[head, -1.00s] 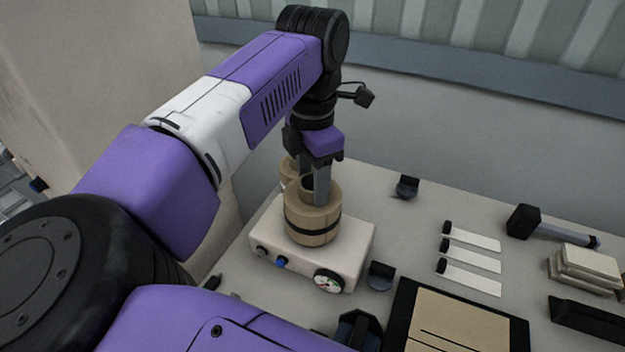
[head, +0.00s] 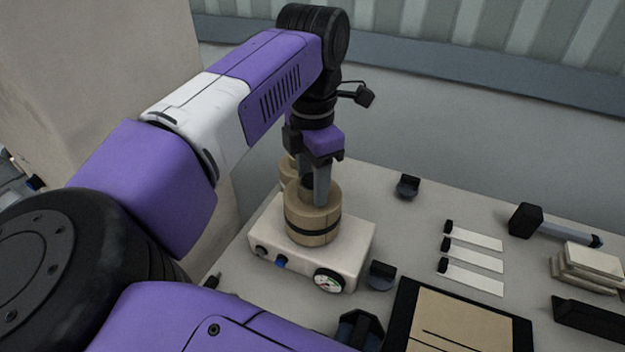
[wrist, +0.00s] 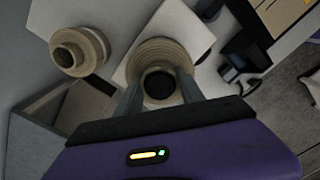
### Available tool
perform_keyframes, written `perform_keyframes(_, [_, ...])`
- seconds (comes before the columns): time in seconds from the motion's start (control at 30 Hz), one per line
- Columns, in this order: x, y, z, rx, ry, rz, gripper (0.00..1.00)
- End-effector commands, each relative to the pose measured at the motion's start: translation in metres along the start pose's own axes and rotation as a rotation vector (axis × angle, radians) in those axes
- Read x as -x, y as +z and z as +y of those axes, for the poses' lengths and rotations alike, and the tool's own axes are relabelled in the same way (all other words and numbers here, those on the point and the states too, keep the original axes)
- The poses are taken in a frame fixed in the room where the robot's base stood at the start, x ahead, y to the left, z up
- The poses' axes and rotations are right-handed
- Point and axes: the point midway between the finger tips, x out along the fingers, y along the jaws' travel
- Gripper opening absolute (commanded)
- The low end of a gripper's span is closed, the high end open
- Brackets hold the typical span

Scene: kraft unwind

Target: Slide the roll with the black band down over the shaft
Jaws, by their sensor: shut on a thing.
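The tan roll with the black band (head: 313,226) stands upright on the cream box-shaped unit (head: 345,245), with the band low around its side. My gripper (head: 314,190) points down from above and is shut on the roll at its top, near the core. In the wrist view, the fingers (wrist: 160,92) reach to either side of the roll's dark centre, and the stepped tan rings of the roll (wrist: 160,50) show beyond them. The shaft cannot be told clearly from the dark opening. The roll's underside is hidden, so I cannot tell whether it rests fully on the unit.
The unit's front has a gauge (head: 328,281) and a blue knob (head: 281,262). A black-framed tan board (head: 460,325) and several white strips (head: 472,263) lie to the right.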

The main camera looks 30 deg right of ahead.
Motion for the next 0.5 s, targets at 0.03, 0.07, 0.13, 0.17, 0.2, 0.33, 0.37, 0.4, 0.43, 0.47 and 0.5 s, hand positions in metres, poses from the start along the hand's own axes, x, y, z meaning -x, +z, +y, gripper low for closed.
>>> perform_keyframes(0.03, [0.0,0.0,0.0003,0.0,0.001,0.0,0.05])
perform_keyframes(0.07, [0.0004,0.0,0.0002,0.0,0.001,0.0,0.51])
perform_keyframes(0.13, [0.0004,0.0,0.0002,0.0,0.001,0.0,0.65])
perform_keyframes(0.17, [0.0004,0.0,0.0002,0.0,0.001,0.0,0.71])
perform_keyframes(0.2, [0.0003,0.0,0.0002,0.0,0.001,0.0,0.71])
perform_keyframes(0.33, [0.0001,0.0,0.0001,0.0,0.001,0.0,0.71])
perform_keyframes(0.37, [0.0,0.0,0.0001,0.0,0.0,0.0,0.71])
perform_keyframes(0.4, [-0.0007,0.0,-0.0002,0.0,-0.001,0.0,0.71])
perform_keyframes(0.43, [-0.0006,0.0,-0.0002,0.0,-0.001,0.0,0.71])
perform_keyframes(0.47, [-0.0003,0.0,-0.0001,0.0,-0.001,0.0,0.71])
perform_keyframes(0.5, [0.0007,-0.0001,-0.0001,0.0,0.0,0.0,0.71])
